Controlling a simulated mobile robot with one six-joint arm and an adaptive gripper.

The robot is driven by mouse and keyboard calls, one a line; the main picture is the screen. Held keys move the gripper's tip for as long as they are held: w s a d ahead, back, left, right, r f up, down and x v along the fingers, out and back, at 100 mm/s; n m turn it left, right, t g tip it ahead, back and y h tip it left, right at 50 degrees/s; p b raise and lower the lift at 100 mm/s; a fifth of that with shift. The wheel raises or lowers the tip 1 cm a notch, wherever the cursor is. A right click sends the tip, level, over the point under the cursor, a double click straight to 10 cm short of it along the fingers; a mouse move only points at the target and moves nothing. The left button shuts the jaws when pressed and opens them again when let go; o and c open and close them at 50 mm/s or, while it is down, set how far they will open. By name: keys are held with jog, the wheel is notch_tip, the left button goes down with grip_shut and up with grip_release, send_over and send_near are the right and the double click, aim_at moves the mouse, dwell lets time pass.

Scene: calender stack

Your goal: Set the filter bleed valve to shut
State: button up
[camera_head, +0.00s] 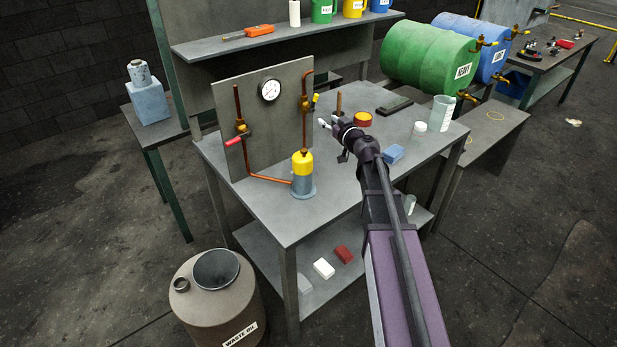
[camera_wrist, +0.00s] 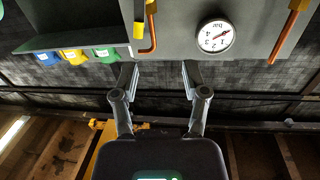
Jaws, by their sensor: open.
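A yellow-handled valve (camera_head: 315,99) is on the right copper pipe of the upright grey panel (camera_head: 270,140), above the yellow-and-grey filter (camera_head: 303,176). Its yellow handle (camera_wrist: 138,29) points up, roughly along the pipe. No label shows which valve is the bleed valve. My gripper (camera_head: 324,123) is open and empty, in front and to the right of the right pipe, apart from it. The wrist view is upside down; both fingers (camera_wrist: 158,75) show there with nothing between them.
A round pressure gauge (camera_head: 269,90) is on the panel between the pipes. Right of my gripper on the bench stand a red-and-yellow tin (camera_head: 363,119), a blue block (camera_head: 393,153), a white-lidded jar (camera_head: 420,127) and a clear beaker (camera_head: 442,112). A shelf (camera_head: 290,37) overhangs behind.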

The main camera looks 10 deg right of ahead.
jog(key=s+a+f+n+g+y+b, duration=0.1)
jog(key=s+a+f+g, duration=0.7)
jog(key=s+f, duration=0.3)
jog(key=shift+s+a+f+n+b, duration=0.3)
jog(key=shift+s+b, duration=0.1)
jog(key=shift+s, duration=0.25)
jog(key=shift+w+r, duration=0.1)
jog(key=shift+r, duration=0.05)
jog(key=m+t+h+p, duration=0.2)
jog(key=m+t, duration=0.3)
jog(key=t, duration=0.4)
send_near(316, 98)
jog(key=d+v, duration=0.1)
jog(key=v, duration=0.2)
jog(key=shift+w+a, duration=0.1)
jog(key=shift+a, duration=0.15)
jog(key=x, duration=1.3)
jog(key=shift+w+a+f, duration=0.25)
jog(key=shift+w, duration=0.1)
